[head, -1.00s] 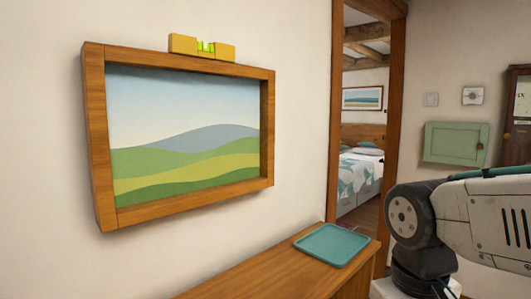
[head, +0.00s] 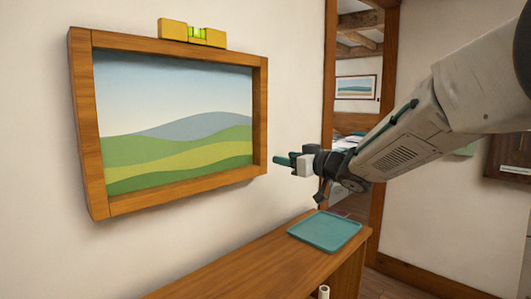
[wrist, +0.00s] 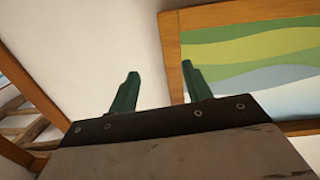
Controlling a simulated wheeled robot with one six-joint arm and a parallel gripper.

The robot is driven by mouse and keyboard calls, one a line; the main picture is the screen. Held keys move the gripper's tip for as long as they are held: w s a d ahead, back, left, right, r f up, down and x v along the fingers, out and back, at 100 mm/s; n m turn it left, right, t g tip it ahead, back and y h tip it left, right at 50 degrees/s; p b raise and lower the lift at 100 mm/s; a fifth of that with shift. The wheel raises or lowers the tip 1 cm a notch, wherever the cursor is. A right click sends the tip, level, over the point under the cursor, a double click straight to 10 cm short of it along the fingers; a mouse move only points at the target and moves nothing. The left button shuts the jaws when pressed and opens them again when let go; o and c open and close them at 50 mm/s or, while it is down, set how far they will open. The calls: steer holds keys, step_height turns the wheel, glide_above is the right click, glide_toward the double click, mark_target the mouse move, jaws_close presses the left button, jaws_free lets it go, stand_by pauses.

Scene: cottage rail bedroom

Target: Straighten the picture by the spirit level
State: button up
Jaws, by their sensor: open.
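The framed landscape picture (head: 180,105) hangs on the white wall at the left in the head view. Its wooden frame is seen at an angle, so I cannot tell its tilt exactly. A yellow spirit level (head: 192,33) with a green vial sits on the frame's top edge; its bubble is too small to read surely. My gripper (head: 283,162) is open and empty, just right of the frame's lower right corner, apart from it. In the wrist view, the picture (wrist: 255,55) appears upside down, and my green fingers (wrist: 160,85) are spread near its side edge.
A wooden shelf (head: 255,265) runs below the picture, with a teal tray (head: 325,231) on it. A doorway to a bedroom opens behind my arm. A small white cylinder (head: 323,291) shows at the bottom. The wall between picture and doorway is clear.

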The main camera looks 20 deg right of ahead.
mark_target(264, 151)
steer(key=shift+y, duration=0.7)
steer(key=x, duration=0.5)
steer(key=a+r+x, duration=0.1)
steer(key=x, duration=0.2)
steer(key=shift+s, duration=0.4)
